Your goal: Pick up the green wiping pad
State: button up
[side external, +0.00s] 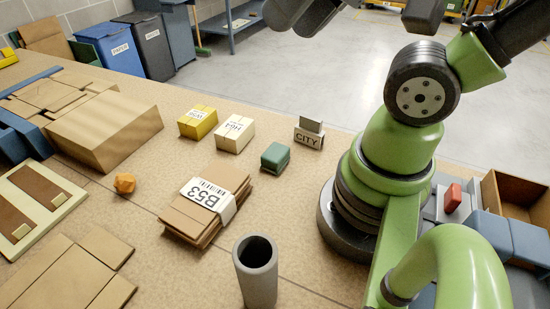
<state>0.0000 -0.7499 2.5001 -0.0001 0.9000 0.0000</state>
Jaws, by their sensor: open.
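The green wiping pad (275,157) is a small dark green block in the side external view. My gripper (286,24) shows only in part at the top edge, as two dark rounded fingers apart from each other. It is open, with nothing seen between the fingers, and is well away from the pad. The rest of it is cut off by the frame.
A yellow box (198,122) and a cream box (235,134) stand left of the pad. A cardboard stack labelled B53 (205,212) lies nearer, with a grey tube (256,275) in front. An orange piece (125,183) and a large carton (104,130) are left. Bare table surrounds the pad.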

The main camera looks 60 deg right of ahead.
jog(key=o, duration=0.7)
jog(key=shift+c, duration=0.2)
